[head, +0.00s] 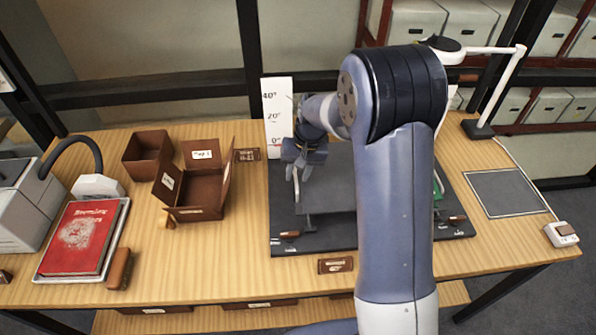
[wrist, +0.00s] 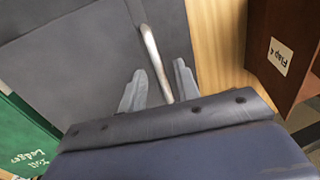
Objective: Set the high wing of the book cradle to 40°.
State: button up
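The book cradle has a dark base (head: 290,238) on the table, with a grey wing panel (head: 332,185) lying low and looking nearly flat. The panel (wrist: 85,50) also shows in the wrist view. A metal bar (wrist: 155,58) runs along the wing's edge. A white angle scale (head: 271,105) marked 0°, 20° and 40° stands behind the cradle. My gripper (head: 299,172) is at the wing's left edge. In the wrist view my gripper (wrist: 160,80) is open, its fingers apart with the bar between them; contact cannot be told. My arm hides the cradle's right part.
A green ledger (wrist: 30,135) lies beside the panel, mostly hidden in the head view. A brown flap box (head: 200,190) stands left of the cradle. A red book (head: 82,238) lies further left. A dark mat (head: 505,192) lies right.

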grip_shut()
dwell(0.6)
